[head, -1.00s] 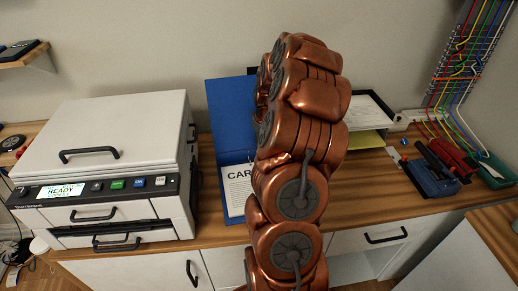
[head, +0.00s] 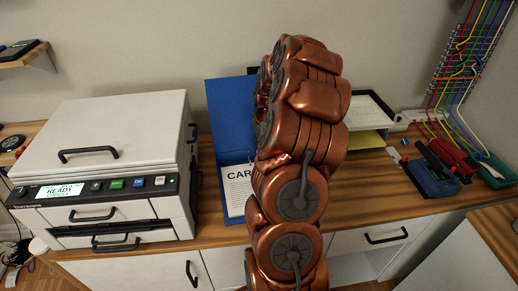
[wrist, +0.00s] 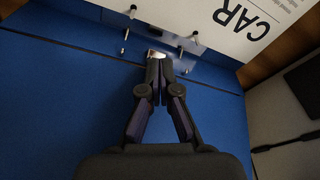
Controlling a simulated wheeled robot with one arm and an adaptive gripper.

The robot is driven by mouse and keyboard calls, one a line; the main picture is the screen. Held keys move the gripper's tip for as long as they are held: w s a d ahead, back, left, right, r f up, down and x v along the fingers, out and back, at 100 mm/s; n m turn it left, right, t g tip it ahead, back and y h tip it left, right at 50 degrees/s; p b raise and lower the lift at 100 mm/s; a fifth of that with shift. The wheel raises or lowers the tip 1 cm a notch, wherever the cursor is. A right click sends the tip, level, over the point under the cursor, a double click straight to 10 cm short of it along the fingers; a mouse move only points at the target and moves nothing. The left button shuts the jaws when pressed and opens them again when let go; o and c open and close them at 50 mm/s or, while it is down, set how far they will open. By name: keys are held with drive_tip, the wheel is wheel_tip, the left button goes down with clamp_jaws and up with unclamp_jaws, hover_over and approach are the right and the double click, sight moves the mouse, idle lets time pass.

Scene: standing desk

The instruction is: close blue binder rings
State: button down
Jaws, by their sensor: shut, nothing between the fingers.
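The blue binder (head: 230,112) lies open on the desk behind my arm, with its cover raised and a white printed page (head: 238,187) at its front. In the wrist view, the blue binder (wrist: 60,85) fills much of the picture. Its metal rings (wrist: 128,30) stand up beside the page (wrist: 240,25), and their ends look apart. My gripper (wrist: 156,62) is shut and empty, its fingertips at a small bright metal piece by the ring mechanism. I cannot tell whether they touch it.
A large white printer-like machine (head: 105,140) stands left of the binder. A paper tray (head: 368,108) lies behind my arm, to the right. A blue holder with tools (head: 432,178) and a red item (head: 453,157) sit farther right.

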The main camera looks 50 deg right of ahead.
drive_tip(key=shift+s+a+b, duration=0.5)
drive_tip(key=shift+s, duration=0.2)
drive_tip(key=shift+s+a+b, duration=0.45)
drive_tip(key=shift+s+a, duration=0.05)
drive_tip(key=shift+s, duration=0.2)
idle(1.7)
drive_tip(key=shift+r, duration=2.95)
drive_tip(key=s+a+r+n+g+p, duration=0.1)
drive_tip(key=s+a+r, duration=0.15)
drive_tip(key=a, duration=0.55)
drive_tip(key=s+a+r+y+p, duration=0.1)
drive_tip(key=a+r, duration=0.2)
drive_tip(key=a, duration=0.5)
drive_tip(key=s+a+r+n+g+p, duration=0.1)
drive_tip(key=a+r, duration=0.2)
drive_tip(key=a, duration=0.5)
drive_tip(key=s+a+r+g+p, duration=0.1)
drive_tip(key=s+a, duration=0.5)
drive_tip(key=s, duration=0.3)
drive_tip(key=s+a+g+p, duration=0.1)
drive_tip(key=s+a, duration=0.5)
drive_tip(key=s, duration=0.4)
drive_tip(key=shift+s+a+r+h, duration=0.2)
drive_tip(key=shift+a+r+h, duration=0.1)
drive_tip(key=shift+a+r, duration=0.1)
